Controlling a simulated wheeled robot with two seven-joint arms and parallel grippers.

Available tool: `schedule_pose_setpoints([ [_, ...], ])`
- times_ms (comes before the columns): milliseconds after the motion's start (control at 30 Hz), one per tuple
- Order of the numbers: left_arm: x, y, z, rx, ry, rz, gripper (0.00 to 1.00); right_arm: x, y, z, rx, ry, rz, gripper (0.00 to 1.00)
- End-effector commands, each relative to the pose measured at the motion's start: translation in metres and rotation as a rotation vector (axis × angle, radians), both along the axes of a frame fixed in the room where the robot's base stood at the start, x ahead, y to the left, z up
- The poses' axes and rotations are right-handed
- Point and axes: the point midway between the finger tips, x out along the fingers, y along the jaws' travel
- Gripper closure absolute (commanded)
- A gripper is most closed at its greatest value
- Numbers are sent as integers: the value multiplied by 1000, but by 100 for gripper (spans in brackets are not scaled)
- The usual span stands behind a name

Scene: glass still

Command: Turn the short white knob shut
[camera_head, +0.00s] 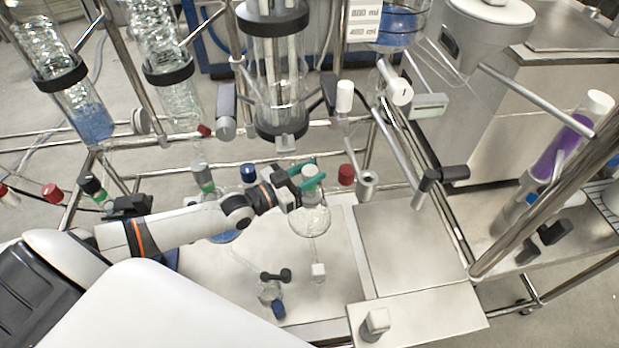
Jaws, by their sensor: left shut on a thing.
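A short white knob (310,171) with green parts around it sits above a round glass flask (309,219), near the middle of the head view. My left arm reaches in from the left, and its dark gripper (297,184) is at the knob's left side, shut on it. The fingertips are small and partly hidden by the green parts, so the exact grip is hard to see. My right gripper is not in view.
Glass columns stand behind in a metal frame. A blue cap (248,173) and a red cap (346,174) flank the knob closely. Another white knob (345,95) is above right. The tray's right part (408,245) is clear.

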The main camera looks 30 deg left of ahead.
Motion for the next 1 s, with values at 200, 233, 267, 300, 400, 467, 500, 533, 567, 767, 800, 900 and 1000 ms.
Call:
schedule_pose_setpoints([
  [200,0,0,1,-1,-2,-10,88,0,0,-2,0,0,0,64],
  [233,0,0,1,-1,-2,-10,88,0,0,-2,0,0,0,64],
  [267,0,0,1,-1,-2,-9,88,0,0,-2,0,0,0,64],
  [300,0,0,1,-2,-2,-9,88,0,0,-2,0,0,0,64],
  [400,1,0,2,-2,-2,-9,88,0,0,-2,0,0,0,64],
  [467,1,0,2,-2,-2,-9,62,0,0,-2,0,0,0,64],
  [500,1,0,2,-2,-2,-8,56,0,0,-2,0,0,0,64],
  [533,1,0,2,-2,-2,-8,51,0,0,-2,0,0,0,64],
  [567,1,0,2,-2,-2,-8,46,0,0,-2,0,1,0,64],
  [767,0,0,1,-2,-1,-8,44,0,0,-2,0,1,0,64],
  [800,0,0,1,-2,-1,-8,44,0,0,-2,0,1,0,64],
  [900,0,0,2,-4,0,-2,44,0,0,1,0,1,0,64],
  [1000,0,-1,4,-8,3,23,44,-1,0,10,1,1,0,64],
])
